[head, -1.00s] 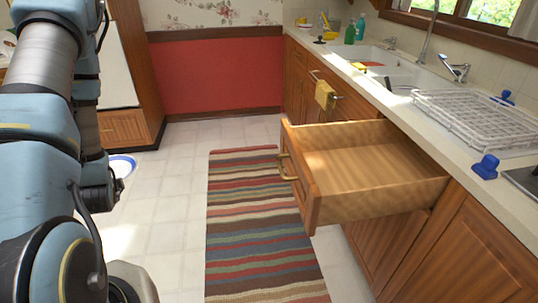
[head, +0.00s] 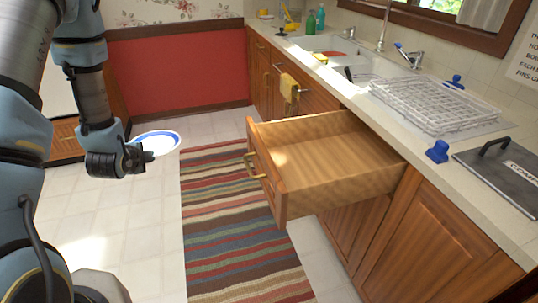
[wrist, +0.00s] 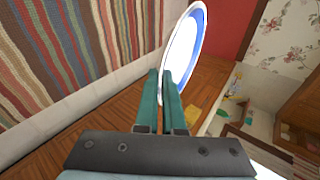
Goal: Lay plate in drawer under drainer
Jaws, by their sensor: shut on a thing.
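A white plate with a blue rim (head: 157,142) is held in my gripper (head: 146,156) at the left of the head view, above the floor. In the wrist view the plate (wrist: 185,50) is clamped near its edge between the teal fingers of my gripper (wrist: 172,80). The drawer (head: 325,165) stands pulled open under the counter, right of the plate and apart from it. It looks empty inside. The drainer (head: 432,104) is a white wire rack on the counter above and behind the drawer.
A striped rug (head: 225,200) lies on the floor before the cabinets. A yellow towel (head: 289,88) hangs from a cabinet handle. Blue items (head: 438,151) and a grey lidded panel (head: 505,172) are on the counter.

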